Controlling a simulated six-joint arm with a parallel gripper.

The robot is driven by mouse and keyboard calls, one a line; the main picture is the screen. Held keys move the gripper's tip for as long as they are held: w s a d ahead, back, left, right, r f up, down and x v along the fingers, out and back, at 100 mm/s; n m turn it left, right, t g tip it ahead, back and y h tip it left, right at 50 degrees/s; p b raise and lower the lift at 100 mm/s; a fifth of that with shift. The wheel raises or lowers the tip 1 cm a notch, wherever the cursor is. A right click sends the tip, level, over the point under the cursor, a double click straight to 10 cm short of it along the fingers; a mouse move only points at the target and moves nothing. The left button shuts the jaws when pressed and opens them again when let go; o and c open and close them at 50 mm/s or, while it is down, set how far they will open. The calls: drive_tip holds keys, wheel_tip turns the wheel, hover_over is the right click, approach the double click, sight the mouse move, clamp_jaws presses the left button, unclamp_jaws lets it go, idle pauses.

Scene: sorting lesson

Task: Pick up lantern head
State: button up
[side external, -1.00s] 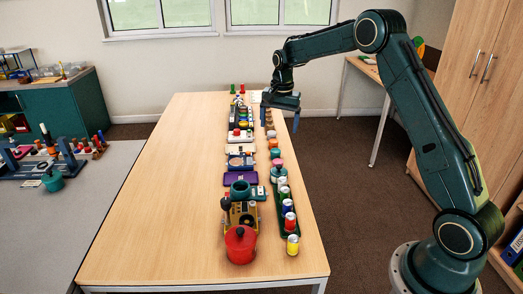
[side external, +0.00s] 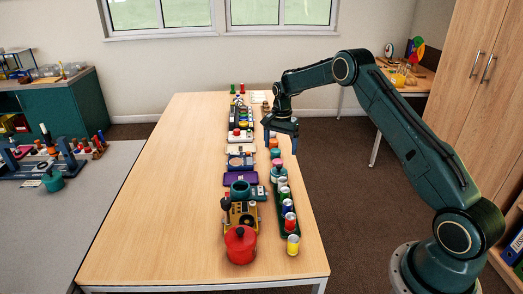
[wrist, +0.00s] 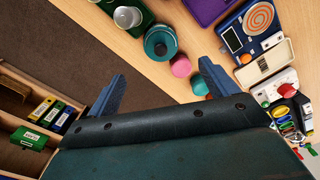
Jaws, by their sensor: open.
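My gripper (side external: 281,143) is open and empty, over the right edge of the table, in the side external view. In the wrist view its two blue fingers (wrist: 161,87) are spread wide with nothing between them. I cannot tell for sure which thing is the lantern head.
A green tray (wrist: 84,3) of cans lies along the table's right edge, with a yellow can (side external: 292,245) in front. A red pot (side external: 240,244) stands at the front. A purple tray (side external: 240,179) and devices line the middle. The table's left half (side external: 165,190) is clear.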

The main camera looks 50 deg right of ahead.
sight(279, 166)
drive_tip(key=shift+f, duration=3.2)
drive_tip(key=shift+f, duration=2.6)
drive_tip(key=c, duration=1.1)
drive_tip(key=shift+r, duration=0.2)
wheel_tip(279, 166, up, 20)
drive_tip(key=shift+f, duration=0.15)
